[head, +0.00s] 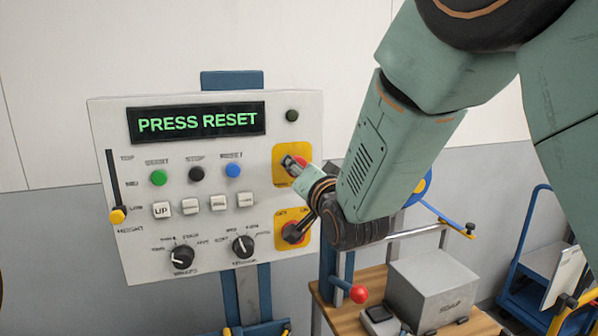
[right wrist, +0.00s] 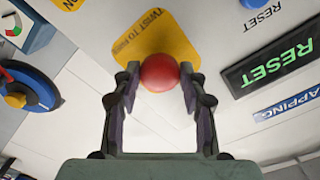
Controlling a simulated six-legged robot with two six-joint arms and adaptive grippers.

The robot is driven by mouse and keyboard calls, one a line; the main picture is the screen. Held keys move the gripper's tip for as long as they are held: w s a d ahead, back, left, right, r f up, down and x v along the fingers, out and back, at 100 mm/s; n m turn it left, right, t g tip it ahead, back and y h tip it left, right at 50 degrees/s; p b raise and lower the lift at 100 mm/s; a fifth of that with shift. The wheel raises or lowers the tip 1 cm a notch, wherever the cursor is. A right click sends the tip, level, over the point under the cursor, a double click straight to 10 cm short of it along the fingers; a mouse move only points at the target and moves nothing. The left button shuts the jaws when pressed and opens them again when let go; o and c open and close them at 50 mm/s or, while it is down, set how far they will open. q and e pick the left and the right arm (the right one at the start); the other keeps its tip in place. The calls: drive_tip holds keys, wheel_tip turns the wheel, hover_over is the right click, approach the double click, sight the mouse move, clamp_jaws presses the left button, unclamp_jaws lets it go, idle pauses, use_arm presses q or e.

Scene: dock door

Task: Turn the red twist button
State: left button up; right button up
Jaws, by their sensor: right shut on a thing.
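The red twist button (right wrist: 159,73) sits on a yellow plate (right wrist: 150,33) in the right wrist view, between the two fingertips of my right gripper (right wrist: 160,78). The gripper is shut on it. In the head view the button shows as a small bit of red behind the fingers, on the upper yellow plate (head: 283,152) at the panel's right side. My right gripper (head: 295,165) reaches it from the right and hides most of it. The panel display (head: 198,122) reads "PRESS RESET" in green. My left gripper is not in view.
The white control panel (head: 215,262) also holds green (head: 158,178), black (head: 196,174) and blue (head: 233,170) buttons, white keys, two dials and a lower rotary switch (head: 293,234) close under my gripper. A wooden bench (head: 375,318) with a grey box (head: 433,288) stands at right.

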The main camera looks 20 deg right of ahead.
drive_tip(key=o, duration=0.9)
drive_tip(key=shift+c, duration=0.2)
drive_tip(key=o, duration=0.3)
drive_tip(key=shift+s+d+r, duration=0.15)
drive_tip(key=shift+s, duration=0.15)
drive_tip(key=shift+w, duration=0.15)
drive_tip(key=s, duration=1.2)
drive_tip(key=shift+s+d, duration=0.15)
